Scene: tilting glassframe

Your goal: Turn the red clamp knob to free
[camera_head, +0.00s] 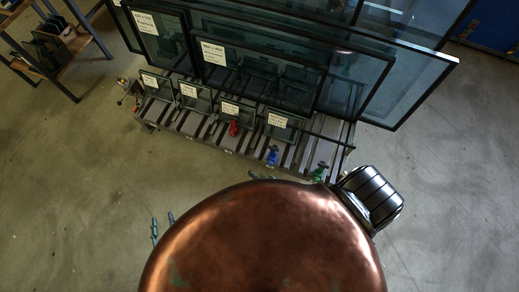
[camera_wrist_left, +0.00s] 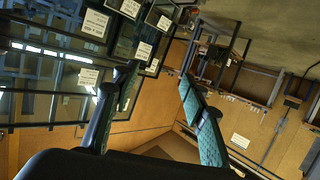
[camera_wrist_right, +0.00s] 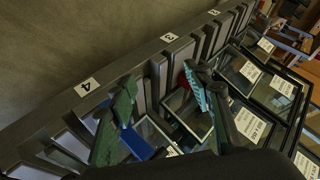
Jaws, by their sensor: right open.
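The red clamp knob (camera_head: 234,129) is on the front edge of the rack (camera_head: 185,130), below the small glass frames. In the right wrist view the red knob (camera_wrist_right: 183,80) shows partly, behind one finger. My right gripper (camera_wrist_right: 160,78) is open and empty, its fingers spread over the rack near the red and blue knobs. In the head view it is mostly hidden behind a copper dome. My left gripper (camera_head: 163,223) is open and empty, in front of the rack at the lower left. Its spread fingers also show in the left wrist view (camera_wrist_left: 157,77).
A blue knob (camera_head: 272,156) and a green knob (camera_head: 319,171) sit further right on the rack's front edge. Large labelled glass frames (camera_head: 285,75) stand behind. A shelf (camera_head: 55,50) is at the upper left. The floor (camera_head: 70,190) at left is clear.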

